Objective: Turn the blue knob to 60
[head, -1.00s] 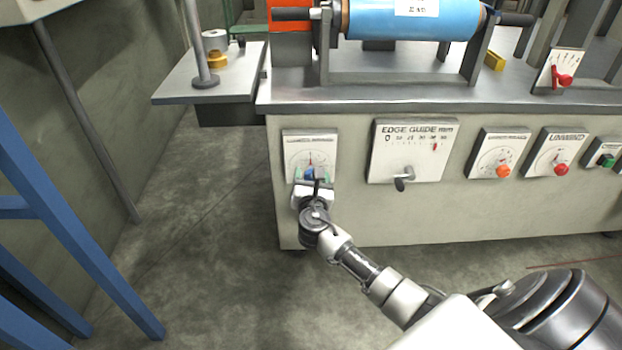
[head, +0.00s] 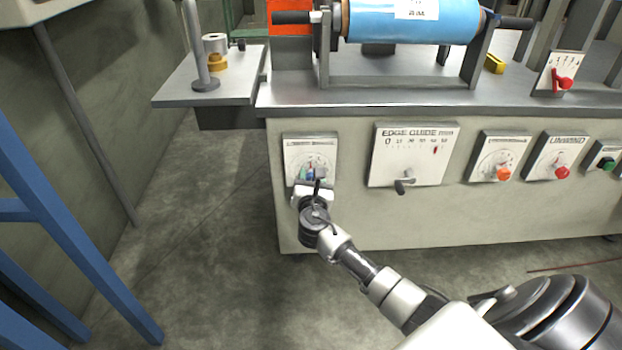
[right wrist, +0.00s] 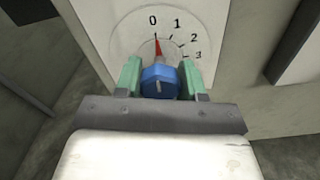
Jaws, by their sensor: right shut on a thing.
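The blue knob (right wrist: 160,82) sits on a white dial plate (head: 311,148) at the left end of the machine front. Its red pointer (right wrist: 158,48) points up, close to the 0 mark. The visible figures on the dial are 0, 1, 2 and 3; the rest of the scale is hidden. My right gripper (right wrist: 162,70) has its green fingers on either side of the knob and is shut on it. In the head view my right gripper (head: 311,175) covers the lower part of the dial. My left gripper is not in view.
Right of the dial are the edge guide plate (head: 412,155) with its lever, an orange knob (head: 503,174), a red knob (head: 562,172) and a green button (head: 606,162). A steel top carrying a blue roll (head: 395,18) is above.

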